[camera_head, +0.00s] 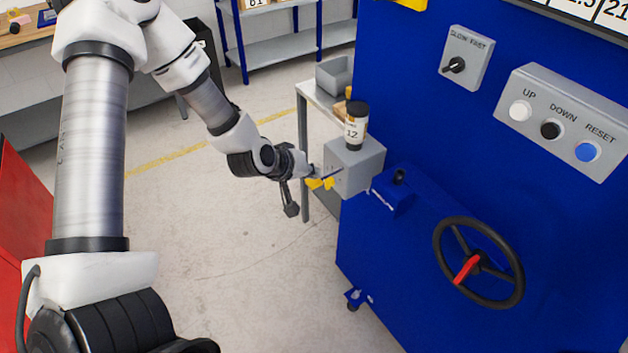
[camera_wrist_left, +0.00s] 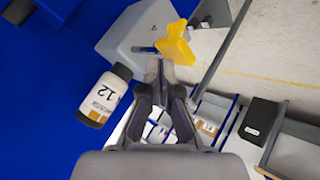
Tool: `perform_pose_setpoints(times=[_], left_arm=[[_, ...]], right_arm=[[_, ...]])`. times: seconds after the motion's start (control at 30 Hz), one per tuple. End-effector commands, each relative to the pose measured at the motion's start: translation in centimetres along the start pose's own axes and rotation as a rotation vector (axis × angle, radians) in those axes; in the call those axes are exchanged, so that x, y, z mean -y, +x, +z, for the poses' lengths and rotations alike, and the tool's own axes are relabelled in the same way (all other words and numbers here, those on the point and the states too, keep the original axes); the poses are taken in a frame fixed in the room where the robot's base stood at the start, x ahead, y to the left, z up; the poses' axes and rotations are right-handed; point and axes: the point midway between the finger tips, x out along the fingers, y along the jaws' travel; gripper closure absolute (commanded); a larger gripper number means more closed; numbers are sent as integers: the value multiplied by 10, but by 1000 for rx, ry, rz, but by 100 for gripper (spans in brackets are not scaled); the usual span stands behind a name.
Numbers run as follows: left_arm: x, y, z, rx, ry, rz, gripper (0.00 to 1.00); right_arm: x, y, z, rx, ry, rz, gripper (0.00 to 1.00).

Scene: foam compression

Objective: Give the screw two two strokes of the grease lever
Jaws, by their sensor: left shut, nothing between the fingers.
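The grease lever has a yellow handle (camera_head: 320,183) on a thin rod that comes out of the side of a grey box (camera_head: 356,166). In the left wrist view the yellow handle (camera_wrist_left: 176,45) is just beyond my fingertips, and the grey box (camera_wrist_left: 130,35) is behind it. My left gripper (camera_head: 311,172) is shut and empty, close beside the handle; it also shows in the left wrist view (camera_wrist_left: 160,72). I cannot tell whether it touches the handle. My right gripper is not in view. I cannot pick out the screw.
A bottle (camera_head: 356,124) marked 12 stands on the grey box. The blue machine (camera_head: 400,270) carries a black handwheel (camera_head: 478,262), a speed dial (camera_head: 455,65) and a button panel (camera_head: 560,120). A small side table (camera_head: 302,125) stands behind the lever. The floor (camera_head: 230,250) to the left is clear.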

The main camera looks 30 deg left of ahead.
Motion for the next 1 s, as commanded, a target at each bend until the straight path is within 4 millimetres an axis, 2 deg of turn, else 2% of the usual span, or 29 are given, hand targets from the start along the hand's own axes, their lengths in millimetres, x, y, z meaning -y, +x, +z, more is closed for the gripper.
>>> perform_pose_setpoints(times=[1.0], left_arm=[[6,8,6,0,0,0,100]], right_arm=[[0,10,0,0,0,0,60]])
